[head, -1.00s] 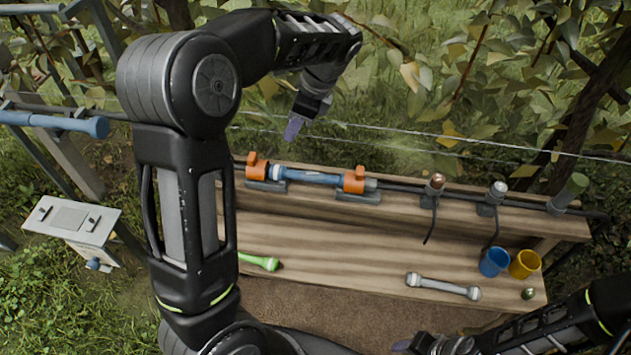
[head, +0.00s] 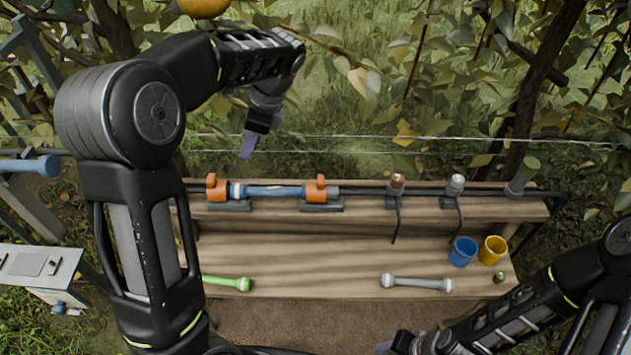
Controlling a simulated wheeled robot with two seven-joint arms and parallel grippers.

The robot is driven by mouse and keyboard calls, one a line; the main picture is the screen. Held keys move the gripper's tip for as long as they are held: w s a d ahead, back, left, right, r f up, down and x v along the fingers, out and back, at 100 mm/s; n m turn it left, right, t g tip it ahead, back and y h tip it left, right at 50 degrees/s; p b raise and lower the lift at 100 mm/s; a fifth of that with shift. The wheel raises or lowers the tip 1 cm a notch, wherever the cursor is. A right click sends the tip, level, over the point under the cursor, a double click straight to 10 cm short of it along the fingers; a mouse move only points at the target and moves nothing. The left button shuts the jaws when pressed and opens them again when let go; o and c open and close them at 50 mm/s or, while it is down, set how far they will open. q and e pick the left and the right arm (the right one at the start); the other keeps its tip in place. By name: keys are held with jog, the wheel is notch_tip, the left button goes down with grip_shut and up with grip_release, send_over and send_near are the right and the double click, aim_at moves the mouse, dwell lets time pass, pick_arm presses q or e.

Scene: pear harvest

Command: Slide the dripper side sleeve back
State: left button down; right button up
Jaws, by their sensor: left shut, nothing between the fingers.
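A blue tube (head: 275,192) lies along the black pipe on the back ledge, with a left orange sleeve (head: 217,188) and a right orange sleeve (head: 314,189) around its two ends. Each sleeve has an upright tab and sits over a grey bracket. I cannot tell from markings which is the dripper side. My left gripper (head: 248,147) is shut and empty, pointing down above the ledge between the sleeves, nearer the left one, apart from both. My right gripper (head: 386,347) is low at the bottom edge, partly cut off; its jaws are unclear.
On the wooden bench (head: 300,250) lie a green-ended piece (head: 228,283) and a grey rod (head: 417,283). A blue cup (head: 463,251) and a yellow cup (head: 492,250) stand at right. Valves (head: 456,186) rise from the pipe. Taut wires cross behind the ledge.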

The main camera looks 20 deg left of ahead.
pick_arm(q)
jog(key=shift+a, duration=0.1)
jog(key=s+a+f+n+g+h+p, duration=0.2)
jog(key=s+a+f+n+h+p, duration=0.35)
jog(key=s+n, duration=0.45)
jog(key=w+d+r+n+t+h, duration=0.1)
jog(key=w+d+n+t+h, duration=0.1)
jog(key=n, duration=0.6)
jog(key=w+d+r+n+t+h, duration=0.1)
jog(key=w+d+n+t+h, duration=0.1)
jog(key=w+n, duration=0.3)
jog(key=w+d+r+n+t+h+p, duration=0.1)
jog(key=w+d+n+t+h, duration=0.1)
jog(key=n, duration=1.1)
jog(key=shift+w+t+h, duration=0.3)
jog(key=shift+w+h, duration=0.45)
jog(key=shift+d, duration=0.15)
